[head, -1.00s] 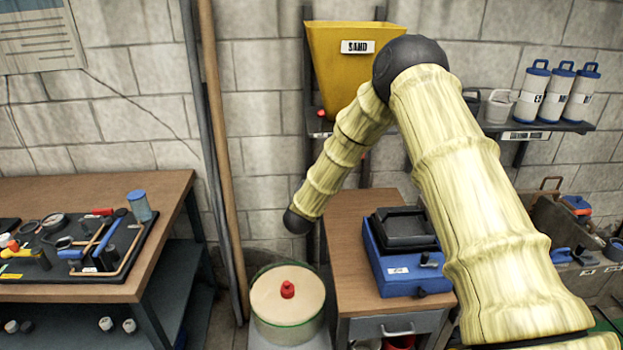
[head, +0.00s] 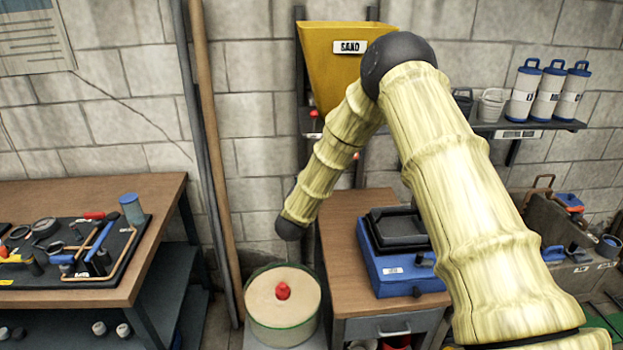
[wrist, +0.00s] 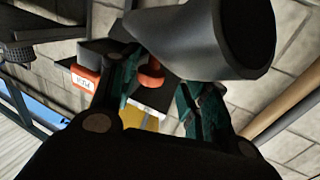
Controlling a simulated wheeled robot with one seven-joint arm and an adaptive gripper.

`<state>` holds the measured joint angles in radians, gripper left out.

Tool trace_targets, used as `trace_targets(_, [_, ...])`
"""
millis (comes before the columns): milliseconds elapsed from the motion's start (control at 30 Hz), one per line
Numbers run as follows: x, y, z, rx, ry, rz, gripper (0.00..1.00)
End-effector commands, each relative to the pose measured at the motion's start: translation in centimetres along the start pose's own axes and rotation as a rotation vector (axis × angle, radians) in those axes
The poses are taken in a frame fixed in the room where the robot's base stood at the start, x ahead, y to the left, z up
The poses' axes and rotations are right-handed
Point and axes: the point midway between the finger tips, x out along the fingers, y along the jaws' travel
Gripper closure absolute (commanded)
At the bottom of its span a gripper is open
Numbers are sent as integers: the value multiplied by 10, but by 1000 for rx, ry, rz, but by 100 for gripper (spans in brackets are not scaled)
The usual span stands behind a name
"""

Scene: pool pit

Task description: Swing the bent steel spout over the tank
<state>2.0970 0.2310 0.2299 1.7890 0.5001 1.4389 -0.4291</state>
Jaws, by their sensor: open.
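A dark grey tapered steel tube (wrist: 225,35), which looks like part of the bent spout, crosses the top of the wrist view. My gripper (wrist: 160,90) is open, its two teal-padded fingers apart below the tube. I cannot tell whether they touch it. An orange-red rounded part (wrist: 150,76) shows by the left finger, beside an orange labelled block (wrist: 86,79). In the head view my forearm hides most of the spout area and the gripper. I cannot make out the tank for certain; a round drum with a green rim (head: 284,335) stands below my forearm.
A yellow hopper marked SAND (head: 330,70) hangs on the wall behind my arm. A wooden cabinet (head: 345,225) carries a blue case (head: 395,265). A workbench (head: 150,190) with tools stands left; long poles (head: 210,130) lean on the wall.

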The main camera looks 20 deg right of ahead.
Motion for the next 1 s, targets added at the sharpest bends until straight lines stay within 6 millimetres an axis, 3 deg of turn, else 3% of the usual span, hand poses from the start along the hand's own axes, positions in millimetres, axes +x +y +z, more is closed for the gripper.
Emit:
trace_targets(300, [-59,-1,-2,-2,2,-2,54])
trace_targets(500, [-87,-2,-3,0,4,-2,54])
trace_targets(700, [-99,-1,-3,1,5,-1,54])
trace_targets(1000, [-101,-1,-3,1,5,-1,54])
